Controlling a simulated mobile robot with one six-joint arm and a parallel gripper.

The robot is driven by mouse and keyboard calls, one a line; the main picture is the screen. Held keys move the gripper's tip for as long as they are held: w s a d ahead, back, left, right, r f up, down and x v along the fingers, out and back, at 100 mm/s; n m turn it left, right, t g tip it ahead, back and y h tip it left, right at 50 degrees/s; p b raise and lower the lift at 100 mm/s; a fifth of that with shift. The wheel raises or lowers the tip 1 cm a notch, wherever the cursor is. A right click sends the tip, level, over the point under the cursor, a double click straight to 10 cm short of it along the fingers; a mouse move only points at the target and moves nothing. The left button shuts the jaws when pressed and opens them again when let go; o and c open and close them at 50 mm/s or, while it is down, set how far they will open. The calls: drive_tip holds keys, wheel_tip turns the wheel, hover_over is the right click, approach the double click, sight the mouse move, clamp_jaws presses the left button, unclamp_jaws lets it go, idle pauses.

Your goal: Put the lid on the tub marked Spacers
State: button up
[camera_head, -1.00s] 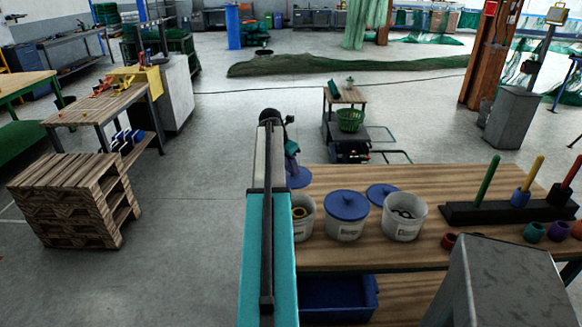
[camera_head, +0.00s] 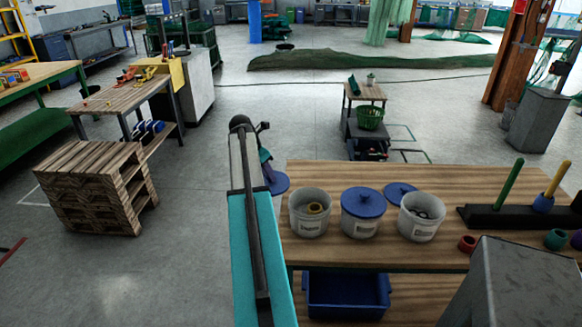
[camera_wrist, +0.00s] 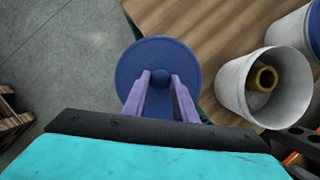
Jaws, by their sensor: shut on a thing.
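My gripper (camera_wrist: 160,86) is shut on the knob of a round blue lid (camera_wrist: 158,52) and holds it level past the table's left edge. In the head view the lid (camera_head: 280,183) is partly hidden behind my arm. An open white tub (camera_head: 310,213) with yellow-brown rings inside stands nearest the lid; it also shows right of the gripper in the wrist view (camera_wrist: 232,85). A middle tub (camera_head: 361,226) wears a blue lid (camera_head: 363,202). A right tub (camera_head: 419,216) is open with dark rings inside. The tub labels are too small to read surely.
Another blue lid (camera_head: 399,191) lies behind the middle and right tubs on the wooden table (camera_head: 400,256). A peg rack (camera_head: 500,217) and several coloured rings are to the right. A blue bin (camera_head: 346,291) sits below. Open floor lies left of the table.

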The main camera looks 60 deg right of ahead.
drive_tip(key=w+a+f, duration=0.2)
drive_tip(key=w+a, duration=0.5)
drive_tip(key=a, duration=0.4)
drive_tip(key=w+a+f+m, duration=0.1)
drive_tip(key=w+a+f, duration=0.1)
drive_tip(key=w+a, duration=0.7)
drive_tip(key=w+a+f, duration=0.2)
drive_tip(key=w+a, duration=0.2)
drive_tip(key=a, duration=0.9)
drive_tip(key=a+f, duration=0.2)
drive_tip(key=a, duration=1.5)
drive_tip(key=a+f+m, duration=0.1)
drive_tip(key=a+f, duration=0.1)
drive_tip(key=a, duration=1.6)
drive_tip(key=shift+s+f+g, duration=0.15)
drive_tip(key=shift+f+g, duration=0.25)
drive_tip(key=shift+a, duration=0.1)
